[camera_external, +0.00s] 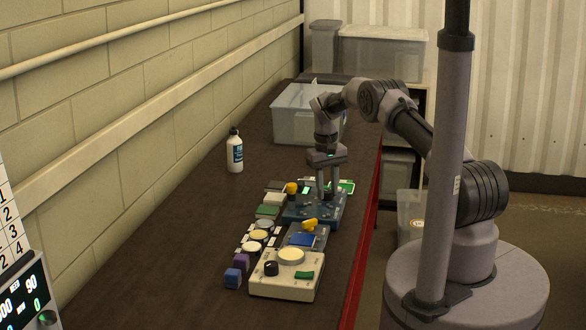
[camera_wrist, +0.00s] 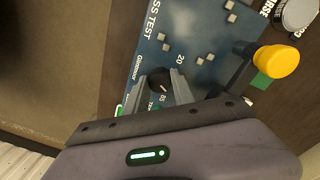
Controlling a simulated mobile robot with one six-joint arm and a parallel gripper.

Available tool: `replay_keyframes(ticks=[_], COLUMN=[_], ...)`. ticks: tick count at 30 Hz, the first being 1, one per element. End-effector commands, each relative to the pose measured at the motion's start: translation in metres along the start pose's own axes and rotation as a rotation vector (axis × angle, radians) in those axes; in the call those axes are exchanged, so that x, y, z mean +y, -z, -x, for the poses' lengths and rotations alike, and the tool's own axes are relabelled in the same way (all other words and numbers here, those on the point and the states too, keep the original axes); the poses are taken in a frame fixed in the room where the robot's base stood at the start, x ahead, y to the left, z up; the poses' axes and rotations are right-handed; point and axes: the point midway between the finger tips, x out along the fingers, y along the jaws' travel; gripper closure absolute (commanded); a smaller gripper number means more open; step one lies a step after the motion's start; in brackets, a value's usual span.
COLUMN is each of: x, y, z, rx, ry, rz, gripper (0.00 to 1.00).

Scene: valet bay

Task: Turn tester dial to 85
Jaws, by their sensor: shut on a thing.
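The tester is a dark blue box (camera_external: 298,216) on the bench, with printed text and small light squares on its blue face (camera_wrist: 185,30) in the wrist view. Its dial, a black round knob (camera_wrist: 158,78), sits between my fingers. The printed numbers 20 and 85 show near the knob; its exact pointer setting is too small to read surely. My gripper (camera_external: 329,194) points down at the tester. In the wrist view my gripper (camera_wrist: 160,88) is shut on the dial, one finger on each side.
A yellow-capped lever (camera_wrist: 277,61) stands close to the right of my gripper. A beige box with a round pad (camera_external: 291,256), a yellow-knobbed blue unit (camera_external: 308,238) and small blocks lie nearer the camera. A white bottle (camera_external: 235,152) and clear bin (camera_external: 290,122) stand farther back.

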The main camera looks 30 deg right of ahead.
Motion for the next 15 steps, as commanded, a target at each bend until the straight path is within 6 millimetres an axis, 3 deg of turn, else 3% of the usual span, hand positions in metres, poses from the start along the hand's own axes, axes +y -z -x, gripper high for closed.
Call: replay_keyframes(ticks=[15], x=[-0.0005], y=[0.0008], z=[-0.0004], rx=[-0.021], ry=[0.000], rz=[-0.383], gripper=[1.00])
